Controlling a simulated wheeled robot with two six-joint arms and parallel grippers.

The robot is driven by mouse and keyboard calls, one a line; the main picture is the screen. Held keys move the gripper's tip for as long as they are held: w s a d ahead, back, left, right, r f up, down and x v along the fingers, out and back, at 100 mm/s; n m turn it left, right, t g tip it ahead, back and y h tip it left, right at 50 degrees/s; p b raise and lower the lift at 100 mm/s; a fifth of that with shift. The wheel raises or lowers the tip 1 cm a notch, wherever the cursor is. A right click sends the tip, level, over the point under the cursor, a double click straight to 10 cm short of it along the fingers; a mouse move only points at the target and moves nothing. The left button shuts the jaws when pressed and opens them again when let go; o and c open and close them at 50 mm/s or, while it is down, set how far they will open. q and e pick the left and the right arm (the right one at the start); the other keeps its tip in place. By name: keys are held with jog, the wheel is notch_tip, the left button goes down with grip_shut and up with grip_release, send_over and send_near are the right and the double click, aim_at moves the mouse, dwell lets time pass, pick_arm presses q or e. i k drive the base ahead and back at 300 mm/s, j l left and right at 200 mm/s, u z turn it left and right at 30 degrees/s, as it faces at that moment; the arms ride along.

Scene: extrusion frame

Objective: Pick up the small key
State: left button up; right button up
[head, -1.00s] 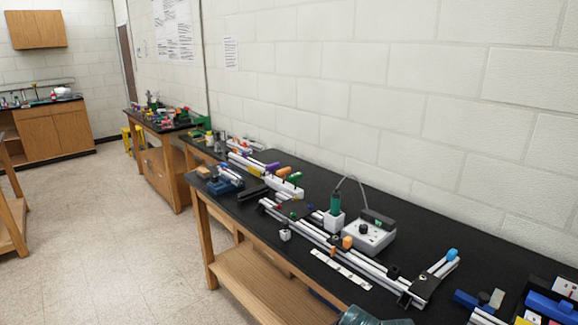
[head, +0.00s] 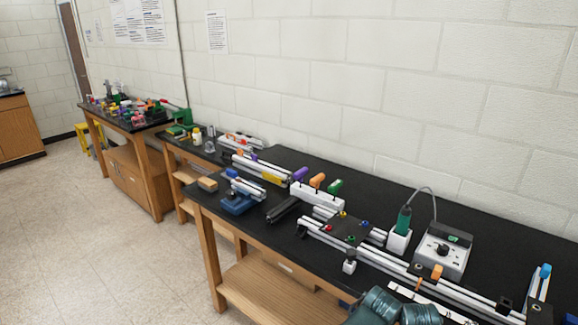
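A white block rack (head: 316,196) stands on the black bench top, with three coloured handles on it. A purple handle (head: 300,174) is at the left, an orange handle (head: 317,180) in the middle and a green handle (head: 335,186) at the right. They look like key handles, but I cannot tell from here which key is the small one. Neither of my grippers is in view. Only teal-grey links of my own arm show at the bottom edge.
Bare bench top lies behind the rack. Open floor lies left.

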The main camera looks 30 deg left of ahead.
aim_at(299, 175)
jog(key=i+j, duration=0.1)
jog(key=j, duration=1.4)
jog(key=i+j, duration=0.15)
jog(key=j, duration=0.6)
